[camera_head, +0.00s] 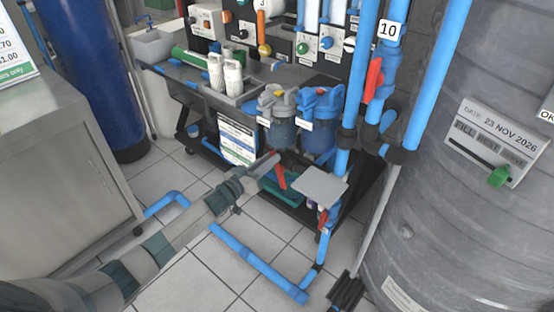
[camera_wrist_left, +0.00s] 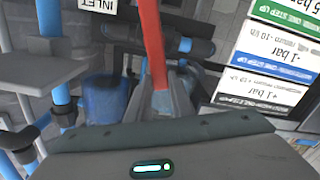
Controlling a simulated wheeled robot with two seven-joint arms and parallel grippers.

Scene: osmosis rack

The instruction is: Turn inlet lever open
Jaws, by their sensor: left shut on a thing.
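The inlet lever is a red handle (camera_head: 281,177) low on the front of the rack, just below the filter housings. In the left wrist view the red lever (camera_wrist_left: 152,45) runs down from the top edge into my fingers, with an INLET label (camera_wrist_left: 97,4) to its left. My left gripper (camera_head: 270,163) reaches in from the lower left and is shut on the red lever; its fingers also show in the left wrist view (camera_wrist_left: 160,100). I do not see my right gripper.
A grey flat plate (camera_head: 320,186) stands just right of the lever. Blue filter housings (camera_head: 318,135) hang above. A blue floor pipe (camera_head: 258,262) runs in front. Another red lever (camera_head: 373,80) is on the upright pipes. A large grey tank (camera_head: 450,220) fills the right.

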